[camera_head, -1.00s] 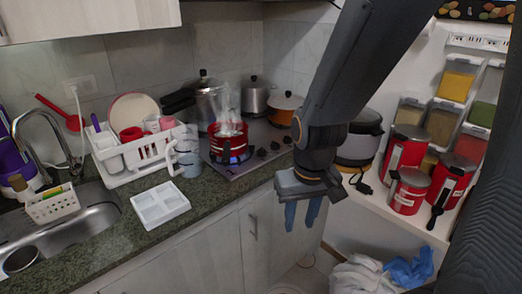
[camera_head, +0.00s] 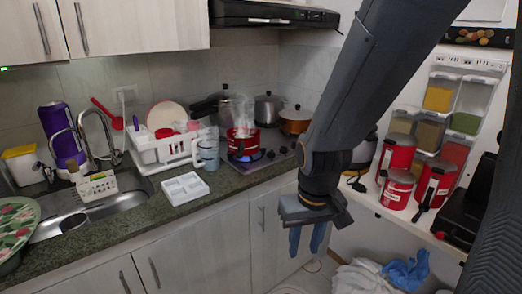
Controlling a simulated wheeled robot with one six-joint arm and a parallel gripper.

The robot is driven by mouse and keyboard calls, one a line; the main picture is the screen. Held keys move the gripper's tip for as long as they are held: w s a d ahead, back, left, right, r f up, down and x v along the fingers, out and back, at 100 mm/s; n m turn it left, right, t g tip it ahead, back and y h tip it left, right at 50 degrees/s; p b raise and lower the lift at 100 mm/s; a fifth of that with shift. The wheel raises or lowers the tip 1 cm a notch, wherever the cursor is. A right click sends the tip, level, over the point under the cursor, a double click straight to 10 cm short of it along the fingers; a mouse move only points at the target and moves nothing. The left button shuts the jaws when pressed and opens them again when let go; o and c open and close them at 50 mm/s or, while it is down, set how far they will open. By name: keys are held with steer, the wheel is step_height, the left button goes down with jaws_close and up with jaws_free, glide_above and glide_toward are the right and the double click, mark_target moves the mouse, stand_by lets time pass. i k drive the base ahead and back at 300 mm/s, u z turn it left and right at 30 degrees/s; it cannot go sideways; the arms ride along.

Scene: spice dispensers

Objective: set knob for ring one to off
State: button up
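A hob (camera_head: 272,157) is set in the counter. A red pot (camera_head: 242,141) with steam above it stands on its front left burner, and a blue flame shows under the pot. Several small dark knobs (camera_head: 271,154) sit on the hob to the right of the pot. They are too small to tell their settings. My gripper (camera_head: 307,239) hangs in front of the counter, below and to the right of the knobs, with its blue fingers pointing down. The fingers show a gap and nothing is between them.
A clear jug (camera_head: 209,152) stands left of the hob, with a white dish rack (camera_head: 160,150) and a white tray (camera_head: 185,188) nearby. An orange pot (camera_head: 295,121) stands at the back of the hob. Red canisters (camera_head: 396,156) stand on the shelf at right. A range hood (camera_head: 272,14) hangs above.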

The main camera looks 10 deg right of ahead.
mark_target(272, 154)
steer(key=u, duration=0.25)
steer(key=i, duration=1.1)
steer(key=z, duration=0.6)
